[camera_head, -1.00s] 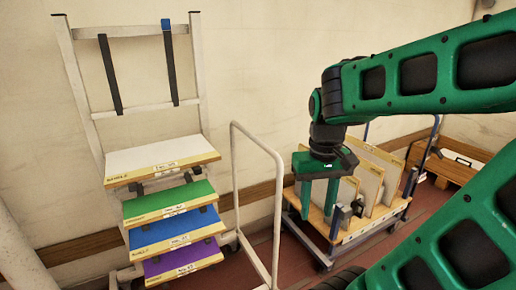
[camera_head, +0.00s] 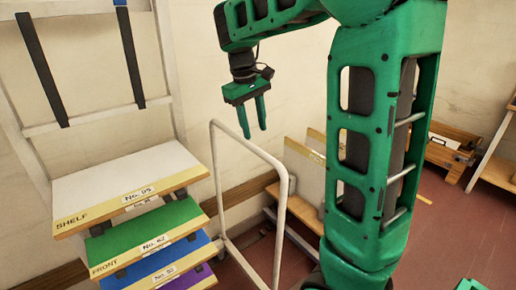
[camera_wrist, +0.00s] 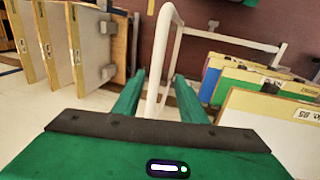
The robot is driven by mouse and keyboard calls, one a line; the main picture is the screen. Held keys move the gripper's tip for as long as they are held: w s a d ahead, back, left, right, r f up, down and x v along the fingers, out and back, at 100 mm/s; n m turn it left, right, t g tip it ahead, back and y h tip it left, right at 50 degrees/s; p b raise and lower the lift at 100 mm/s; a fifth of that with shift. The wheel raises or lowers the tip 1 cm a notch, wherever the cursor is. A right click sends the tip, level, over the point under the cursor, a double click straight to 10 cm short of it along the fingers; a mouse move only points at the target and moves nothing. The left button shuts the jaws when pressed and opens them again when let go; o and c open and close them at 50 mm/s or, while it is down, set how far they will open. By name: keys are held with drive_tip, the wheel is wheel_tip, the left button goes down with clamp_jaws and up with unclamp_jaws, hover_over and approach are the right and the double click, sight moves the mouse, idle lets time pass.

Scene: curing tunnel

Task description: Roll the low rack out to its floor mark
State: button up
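My gripper (camera_head: 254,118) is open and empty, its green fingers apart and pointing down. In the wrist view the frame's tube (camera_wrist: 160,70) rises between and beyond my fingers (camera_wrist: 157,95); I cannot tell contact there, but no grip shows. Which piece is the low rack is not clear; the frame's lower part and wheels are partly hidden. A short yellow strip (camera_head: 424,199) lies on the red floor at right; I cannot tell whether it is the mark.
A tiered rack with white (camera_head: 125,182), green (camera_head: 150,232) and blue (camera_head: 160,265) shelves stands at left. A wooden cart with upright panels (camera_head: 304,165) is partly hidden behind my arm. A wooden bench (camera_head: 447,150) stands back right. Red floor at right is largely clear.

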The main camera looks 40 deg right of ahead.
sight(261, 151)
drive_tip(key=f, duration=0.3)
drive_tip(key=d+f, duration=0.1)
drive_tip(key=f, duration=0.2)
drive_tip(key=d+f, duration=0.1)
drive_tip(key=f, duration=0.1)
drive_tip(key=shift+s+d+f, duration=0.1)
drive_tip(key=shift+d+f, duration=0.15)
drive_tip(key=shift+f, duration=0.15)
